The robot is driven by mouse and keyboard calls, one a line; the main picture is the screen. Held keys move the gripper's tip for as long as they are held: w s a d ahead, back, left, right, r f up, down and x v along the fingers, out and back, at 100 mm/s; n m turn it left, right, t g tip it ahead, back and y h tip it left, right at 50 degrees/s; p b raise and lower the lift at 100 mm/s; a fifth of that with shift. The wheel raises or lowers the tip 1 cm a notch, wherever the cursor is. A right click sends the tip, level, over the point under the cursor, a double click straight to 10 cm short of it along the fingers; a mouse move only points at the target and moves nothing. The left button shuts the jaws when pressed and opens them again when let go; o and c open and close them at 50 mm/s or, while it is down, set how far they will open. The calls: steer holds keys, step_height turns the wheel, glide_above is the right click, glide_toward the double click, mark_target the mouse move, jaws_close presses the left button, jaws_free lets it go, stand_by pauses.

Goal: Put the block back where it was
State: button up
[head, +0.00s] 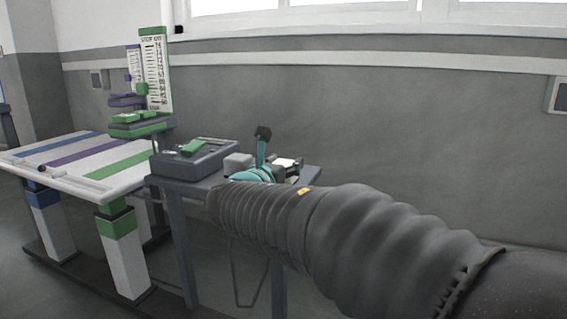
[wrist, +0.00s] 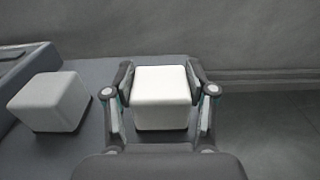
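A white block (wrist: 161,97) sits between the two fingers of my gripper (wrist: 162,78) in the wrist view. The finger pads lie against its left and right sides, so the gripper looks shut on it. In the head view my gripper (head: 283,168) is over the right part of the small grey table (head: 185,183), with a white patch of the block (head: 285,162) showing. I cannot tell whether the block touches the tabletop. A second, light grey block (wrist: 50,101) rests on the table to the left, apart from the gripper; the head view shows it too (head: 238,163).
A dark grey control box (head: 195,158) with a green part on top stands left of the grey block. Further left is a striped white table (head: 85,160) on lift columns, with a green scale board (head: 155,70) behind. The wall is close behind the table.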

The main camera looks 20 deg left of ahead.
steer(key=o, duration=0.4)
steer(key=shift+o, duration=0.2)
steer(key=shift+s+r, duration=0.15)
steer(key=s+a, duration=0.1)
steer(key=s, duration=1.1)
steer(key=s+d+f+m+g+h, duration=0.1)
steer(key=d+f+m+g, duration=0.3)
steer(key=d, duration=0.6)
steer(key=d+f+m+g+h, duration=0.25)
steer(key=d+m, duration=0.35)
steer(key=d, duration=0.4)
steer(key=s+d+f+m+g, duration=0.1)
steer(key=d+f+m+g, duration=0.1)
steer(key=d+f+m, duration=0.5)
steer(key=s+d+f+m+g+y, duration=0.2)
steer(key=s+d+m, duration=0.3)
steer(key=s+m, duration=0.3)
steer(key=s+d+f+m+g+y, duration=0.1)
steer(key=s+d+f+m+y, duration=0.2)
steer(key=s+m, duration=0.5)
steer(key=d+f+m+p, duration=0.1)
steer(key=d+m, duration=0.1)
steer(key=shift+d+f+g, duration=0.2)
steer(key=shift+d+g, duration=0.1)
steer(key=shift+g, duration=0.05)
